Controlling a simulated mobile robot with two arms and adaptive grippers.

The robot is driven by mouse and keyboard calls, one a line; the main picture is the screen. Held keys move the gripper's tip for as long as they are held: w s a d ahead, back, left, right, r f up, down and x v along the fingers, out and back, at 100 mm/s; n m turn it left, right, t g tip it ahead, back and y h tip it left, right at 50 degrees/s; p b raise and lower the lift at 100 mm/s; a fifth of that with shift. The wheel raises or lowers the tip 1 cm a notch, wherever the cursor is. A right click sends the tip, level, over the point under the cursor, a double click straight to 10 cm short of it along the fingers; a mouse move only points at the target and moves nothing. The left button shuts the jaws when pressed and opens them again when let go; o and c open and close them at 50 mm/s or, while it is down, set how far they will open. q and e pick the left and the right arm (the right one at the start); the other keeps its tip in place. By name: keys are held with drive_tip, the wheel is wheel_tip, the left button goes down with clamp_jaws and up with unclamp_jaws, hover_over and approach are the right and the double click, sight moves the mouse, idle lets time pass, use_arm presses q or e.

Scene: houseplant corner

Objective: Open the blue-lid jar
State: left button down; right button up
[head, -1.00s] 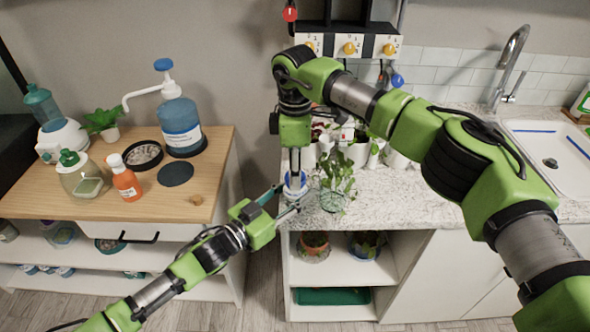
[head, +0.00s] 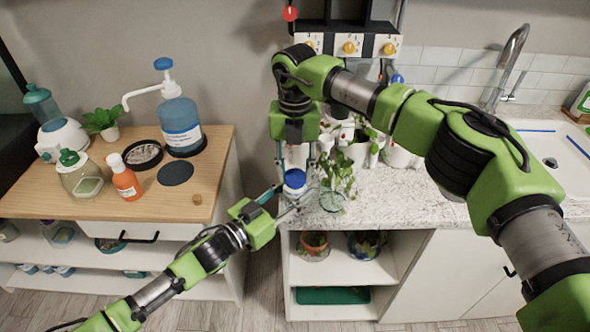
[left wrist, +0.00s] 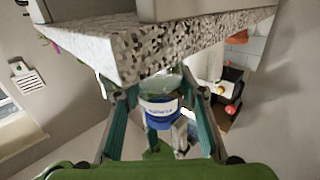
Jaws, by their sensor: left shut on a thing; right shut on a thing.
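The jar (left wrist: 161,107) has a clear body, a white label and a blue lid (head: 295,178). It is at the counter's left front corner in the head view. My left gripper (head: 287,201) reaches in from the lower left and is shut around the jar's body; its teal fingers flank the jar in the left wrist view. My right gripper (head: 295,164) points down from above, its fingers either side of the blue lid, shut on it. The lid appears seated on the jar; any gap between them cannot be made out.
A leafy plant in a glass (head: 333,197) stands close to the jar's right. White pots crowd behind. The speckled counter (head: 400,204) is clear further right.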

drive_tip(key=n, duration=1.8)
drive_tip(key=shift+r, duration=0.1)
drive_tip(key=n, duration=0.6)
drive_tip(key=shift+n, duration=0.3)
drive_tip(key=n, duration=0.3)
drive_tip(key=shift+n, duration=0.4)
drive_tip(key=n, duration=0.8)
drive_tip(key=shift+r, duration=0.25)
